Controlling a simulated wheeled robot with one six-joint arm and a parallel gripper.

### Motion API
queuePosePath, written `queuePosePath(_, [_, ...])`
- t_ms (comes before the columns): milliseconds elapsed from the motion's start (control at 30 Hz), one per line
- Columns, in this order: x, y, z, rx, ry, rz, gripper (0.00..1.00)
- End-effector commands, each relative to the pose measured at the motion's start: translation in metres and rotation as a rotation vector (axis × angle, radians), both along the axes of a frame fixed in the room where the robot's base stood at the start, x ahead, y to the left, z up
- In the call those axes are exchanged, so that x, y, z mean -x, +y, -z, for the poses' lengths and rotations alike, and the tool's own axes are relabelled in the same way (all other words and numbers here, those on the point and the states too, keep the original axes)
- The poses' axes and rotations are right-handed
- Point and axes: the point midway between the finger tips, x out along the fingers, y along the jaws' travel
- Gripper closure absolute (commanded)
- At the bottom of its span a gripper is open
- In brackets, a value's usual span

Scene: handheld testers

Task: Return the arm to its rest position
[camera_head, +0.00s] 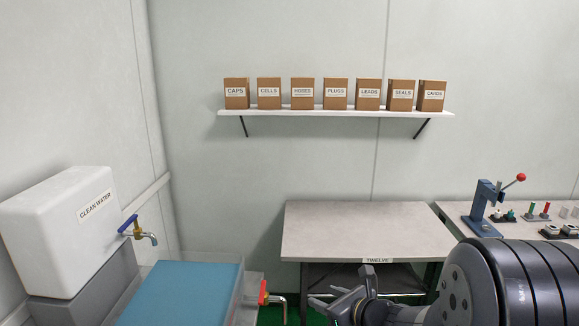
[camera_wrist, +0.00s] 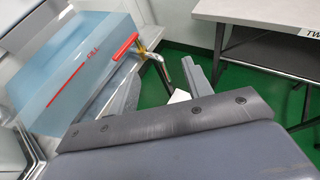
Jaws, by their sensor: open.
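My gripper (camera_head: 340,290) is at the bottom of the head view, in front of the table marked TWELVE. Its two grey fingers are apart, and I see nothing between them. My dark arm fills the lower right corner and hides part of the table's underside. In the wrist view my gripper (camera_wrist: 160,82) points towards a red-handled tap (camera_wrist: 122,46) and its metal spout. It looks open and empty there too. I cannot tell how far the fingers are from the spout.
A blue-topped tank (camera_head: 185,292) with the red tap (camera_head: 264,293) stands left of my gripper. A white CLEAN WATER container (camera_head: 62,235) has a blue tap. The table (camera_head: 355,230) is bare. A press (camera_head: 487,205) stands right. Boxes line a wall shelf (camera_head: 300,113).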

Motion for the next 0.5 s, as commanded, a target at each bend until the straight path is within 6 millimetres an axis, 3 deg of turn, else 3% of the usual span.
queuePosePath(200, [-0.004,-0.01,-0.022,0.001,0.002,0.057,0.52])
queuePosePath(500, [-0.007,-0.019,-0.033,0.0,0.001,0.106,0.52])
